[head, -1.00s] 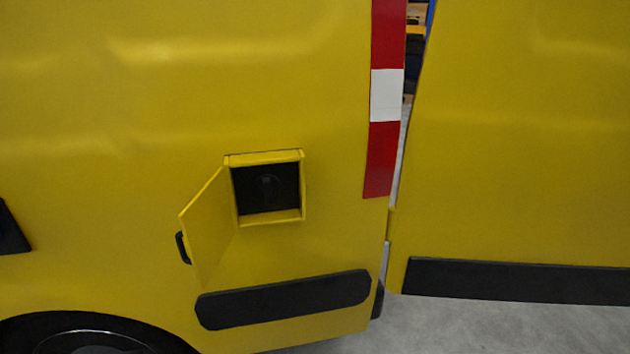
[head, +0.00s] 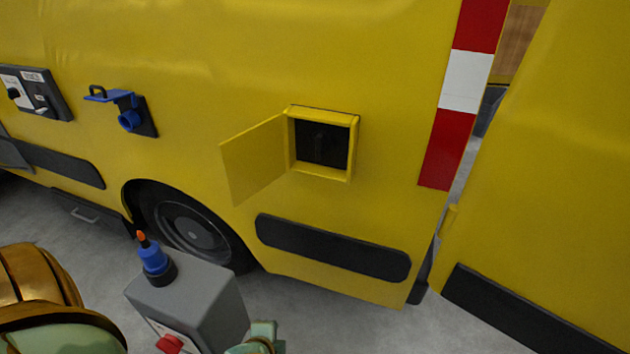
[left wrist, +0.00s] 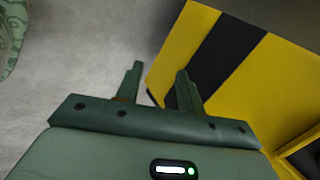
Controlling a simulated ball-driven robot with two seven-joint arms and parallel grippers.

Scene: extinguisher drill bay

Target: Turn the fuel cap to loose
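The fuel cap (head: 320,144) is a dark round shape deep in the black recess of the yellow fuel bay (head: 354,155) on the van's side. It is dim, and I cannot tell how its grip is turned. The fuel flap (head: 252,158) stands open to the left. My left gripper (left wrist: 159,70) shows in the left wrist view with its two fingers apart and nothing between them. It is away from the cap, which does not show there. My right gripper is not in view.
A grey box (head: 206,308) with a red knob (head: 169,344) and a blue, orange-tipped piece (head: 152,256) stands in front. A blue socket (head: 129,120) is left on the van. A black-yellow striped surface (left wrist: 214,55) lies beside my left fingers.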

